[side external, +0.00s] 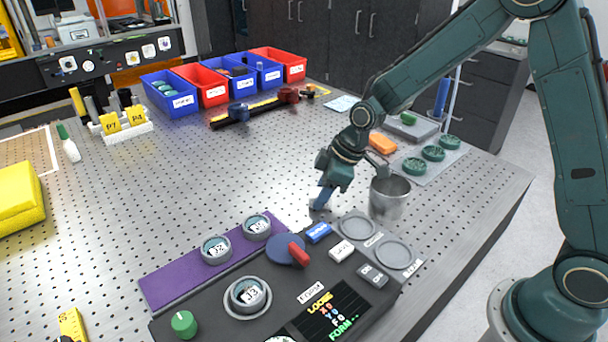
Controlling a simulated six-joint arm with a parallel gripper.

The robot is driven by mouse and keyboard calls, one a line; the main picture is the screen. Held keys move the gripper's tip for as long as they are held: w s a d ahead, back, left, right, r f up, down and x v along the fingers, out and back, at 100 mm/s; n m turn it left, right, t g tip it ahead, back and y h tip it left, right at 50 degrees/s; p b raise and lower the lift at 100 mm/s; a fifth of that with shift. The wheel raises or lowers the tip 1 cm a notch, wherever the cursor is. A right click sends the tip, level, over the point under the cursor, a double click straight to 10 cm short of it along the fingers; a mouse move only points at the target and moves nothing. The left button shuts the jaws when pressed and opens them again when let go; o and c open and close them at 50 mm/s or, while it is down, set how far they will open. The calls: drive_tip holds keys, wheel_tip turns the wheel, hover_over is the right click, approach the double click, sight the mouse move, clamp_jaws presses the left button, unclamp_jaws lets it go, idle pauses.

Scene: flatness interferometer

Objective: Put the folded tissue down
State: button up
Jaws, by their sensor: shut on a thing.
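My gripper (322,198) points down, low over the perforated table (200,170), just behind the control panel and left of a metal cup. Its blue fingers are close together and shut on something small. The folded tissue in them is mostly hidden by the fingers, and its edges cannot be made out at this size. I cannot tell whether it touches the table.
The metal cup (390,198) stands close at the right. The black control panel (290,290) has dials, buttons and two round recesses. Green discs (433,153) and an orange block (383,143) lie behind the cup. Blue and red bins (205,85) stand farther back. The table's middle-left is clear.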

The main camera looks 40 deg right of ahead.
drive_tip(key=shift+f, duration=0.1)
drive_tip(key=o, duration=0.9)
drive_tip(key=v, duration=1.2)
idle(0.5)
